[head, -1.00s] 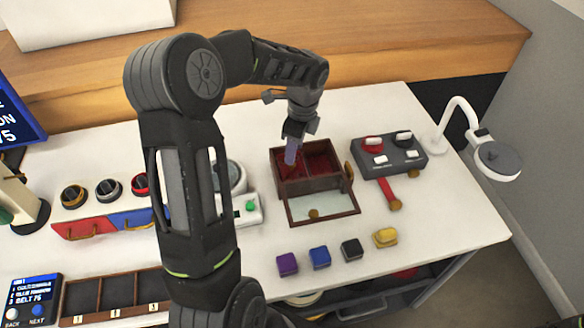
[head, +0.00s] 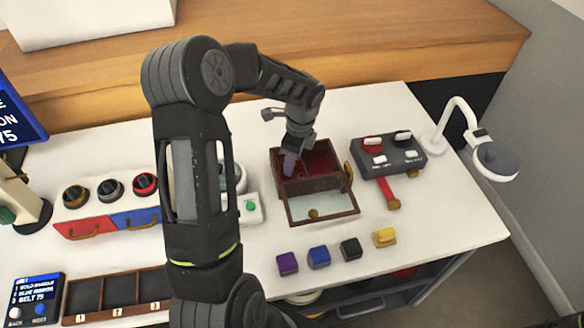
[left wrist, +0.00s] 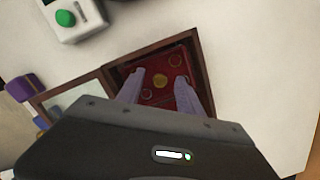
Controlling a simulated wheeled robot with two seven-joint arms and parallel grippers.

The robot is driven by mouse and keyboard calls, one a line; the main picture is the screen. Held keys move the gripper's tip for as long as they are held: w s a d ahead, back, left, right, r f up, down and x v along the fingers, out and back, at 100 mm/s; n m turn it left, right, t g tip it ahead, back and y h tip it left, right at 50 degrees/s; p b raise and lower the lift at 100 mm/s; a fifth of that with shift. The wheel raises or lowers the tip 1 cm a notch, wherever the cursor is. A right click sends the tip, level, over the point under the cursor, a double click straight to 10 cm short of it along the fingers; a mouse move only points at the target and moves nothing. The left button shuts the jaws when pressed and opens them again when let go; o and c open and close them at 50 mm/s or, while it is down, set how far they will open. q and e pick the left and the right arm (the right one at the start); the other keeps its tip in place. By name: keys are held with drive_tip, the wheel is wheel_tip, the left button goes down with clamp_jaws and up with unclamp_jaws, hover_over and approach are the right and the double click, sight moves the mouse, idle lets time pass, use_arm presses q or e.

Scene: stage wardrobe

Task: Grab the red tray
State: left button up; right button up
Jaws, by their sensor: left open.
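The red tray (left wrist: 160,66) lies inside a brown wooden box, with a gold round piece and other small round pieces on it. My left gripper (head: 289,163) reaches down into the left part of the box. In the left wrist view the two pale purple fingers (left wrist: 160,83) are spread apart over the tray, with nothing between them that I can see gripped. I cannot tell whether the fingertips touch the tray. My right gripper is not in view.
The wooden box (head: 352,182) has a glass-paned door (head: 322,205) lying open at its front. A grey switch panel (head: 388,156) stands to its right. Purple, blue, black and yellow blocks (head: 350,248) sit in front. A device with a green button (head: 250,206) is to the left.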

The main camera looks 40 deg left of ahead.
use_arm(q)
drive_tip(key=shift+c, duration=0.3)
clamp_jaws()
idle(0.4)
wheel_tip(320, 180, up, 10)
drive_tip(key=shift+b, duration=0.4)
idle(0.5)
